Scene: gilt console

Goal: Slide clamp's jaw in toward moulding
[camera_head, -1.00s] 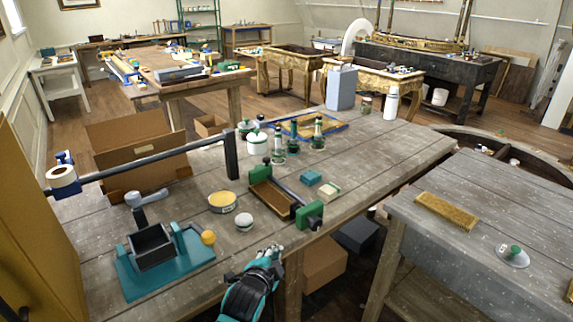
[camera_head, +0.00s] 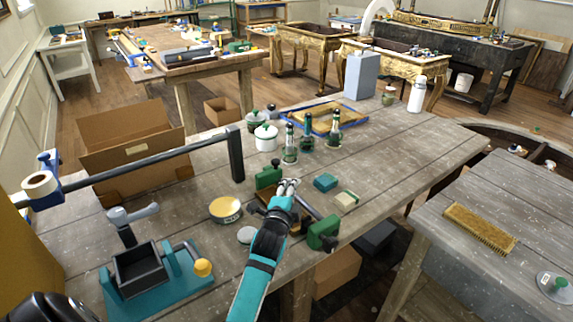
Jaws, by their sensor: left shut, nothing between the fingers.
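The clamp lies on the near workbench, with a green far jaw (camera_head: 268,177), a green near jaw (camera_head: 322,233) and a dark bar between them. The brown moulding (camera_head: 297,222) lies between the jaws, partly hidden by my arm. My left gripper (camera_head: 288,186) is shut and empty, just right of the far jaw, over the bar's far end. I cannot tell whether its fingertips touch the jaw or the bar. My right gripper is not in view.
A yellow-topped tin (camera_head: 225,210) and a small pale round item (camera_head: 247,235) lie left of my arm.

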